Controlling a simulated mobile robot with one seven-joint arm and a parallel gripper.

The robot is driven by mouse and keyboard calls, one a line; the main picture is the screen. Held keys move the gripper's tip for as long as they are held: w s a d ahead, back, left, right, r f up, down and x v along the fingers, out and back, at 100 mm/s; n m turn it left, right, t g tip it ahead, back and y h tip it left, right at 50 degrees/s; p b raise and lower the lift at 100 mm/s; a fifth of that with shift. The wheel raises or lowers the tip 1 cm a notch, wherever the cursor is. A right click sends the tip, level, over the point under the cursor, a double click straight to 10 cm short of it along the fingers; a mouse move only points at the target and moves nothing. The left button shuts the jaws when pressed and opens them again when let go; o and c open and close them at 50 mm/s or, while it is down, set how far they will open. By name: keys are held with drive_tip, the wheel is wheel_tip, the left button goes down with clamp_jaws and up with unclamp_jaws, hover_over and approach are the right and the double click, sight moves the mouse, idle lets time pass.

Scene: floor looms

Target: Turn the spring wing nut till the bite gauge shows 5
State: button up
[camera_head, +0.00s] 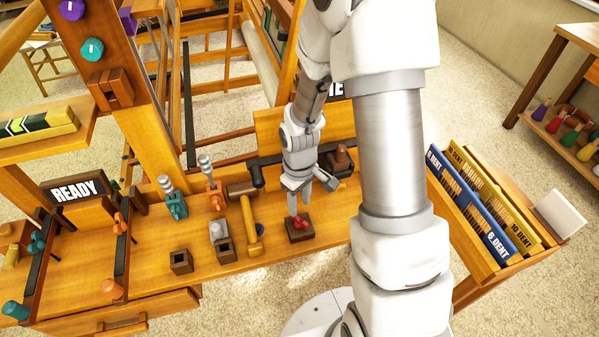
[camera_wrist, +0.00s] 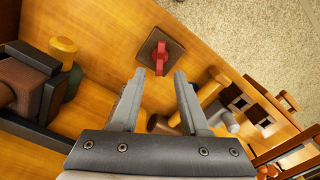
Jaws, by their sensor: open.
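A red winged piece (camera_head: 301,221) sits on a square dark brown block on the wooden bench; it looks like the wing nut, but I cannot be sure. In the wrist view the red piece (camera_wrist: 160,57) lies just beyond my fingertips, near the bench edge. My gripper (camera_head: 299,207) points down above it, open, with nothing between the fingers. In the wrist view my gripper (camera_wrist: 160,76) has its fingers well apart, and the red piece lines up with the gap. They look apart from it. I cannot make out a bite gauge or any reading.
A yellow-handled mallet (camera_head: 250,228) lies left of the block. Teal (camera_head: 173,204) and orange (camera_head: 215,194) spring-topped tools stand further left. A dark bar with a brown block (camera_head: 342,157) is close behind my gripper. A reed rack (camera_head: 470,205) stands at right.

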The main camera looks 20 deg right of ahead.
wheel_tip(320, 180, up, 11)
drive_tip(key=p, duration=0.2)
idle(0.5)
wheel_tip(320, 180, up, 17)
drive_tip(key=m+t+p, duration=0.3)
drive_tip(key=p, duration=0.1)
hover_over(299, 218)
drive_tip(key=s, duration=0.4)
drive_tip(key=s+r+m+t+p, duration=0.2)
drive_tip(key=s+r+m+p, duration=0.1)
drive_tip(key=s+r, duration=0.7)
wheel_tip(299, 218, up, 3)
drive_tip(key=shift+d+f+t+p, duration=0.2)
drive_tip(key=shift+t+p, duration=0.1)
drive_tip(key=shift+p, duration=0.3)
